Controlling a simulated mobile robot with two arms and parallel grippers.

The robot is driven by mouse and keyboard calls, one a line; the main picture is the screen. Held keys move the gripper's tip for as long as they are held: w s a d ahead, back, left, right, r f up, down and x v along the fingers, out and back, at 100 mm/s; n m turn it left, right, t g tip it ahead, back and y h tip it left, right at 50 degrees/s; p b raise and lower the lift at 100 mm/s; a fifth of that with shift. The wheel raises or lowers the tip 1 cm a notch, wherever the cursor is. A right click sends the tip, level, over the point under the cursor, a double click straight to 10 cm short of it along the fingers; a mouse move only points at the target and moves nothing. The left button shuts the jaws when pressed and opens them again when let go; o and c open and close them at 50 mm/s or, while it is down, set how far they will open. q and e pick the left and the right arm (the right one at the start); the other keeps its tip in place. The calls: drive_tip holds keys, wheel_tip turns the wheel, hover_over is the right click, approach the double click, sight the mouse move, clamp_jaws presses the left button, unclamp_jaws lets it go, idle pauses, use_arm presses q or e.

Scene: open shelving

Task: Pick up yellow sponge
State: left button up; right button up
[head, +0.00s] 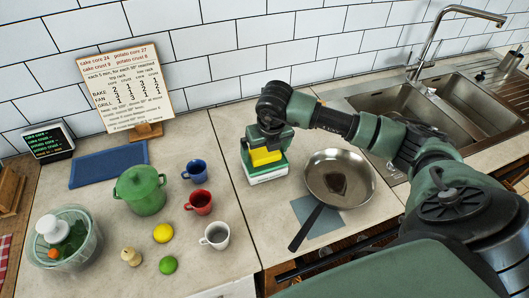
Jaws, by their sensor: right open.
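The yellow sponge (265,157) shows under my right gripper (268,144), at the centre of the head view. It is above a green and white block-like item (267,175) on the counter. My right gripper points down, open, right over the sponge, and its dark wrist and fingers hide the sponge's top and back. I cannot tell whether the fingers touch it. My left gripper is not in view.
A frying pan (356,178) with a dark piece in it stands right of the sponge. To the left are blue (194,171), red (199,202) and white (215,236) mugs and a green pot (140,190). A tiled wall rises behind; the sink (440,109) is at the right.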

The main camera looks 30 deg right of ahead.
sight(265, 152)
drive_tip(key=c, duration=1.3)
drive_tip(key=shift+r, duration=0.55)
wheel_tip(265, 152, up, 19)
drive_tip(key=b, duration=0.3)
drive_tip(key=shift+b, duration=0.35)
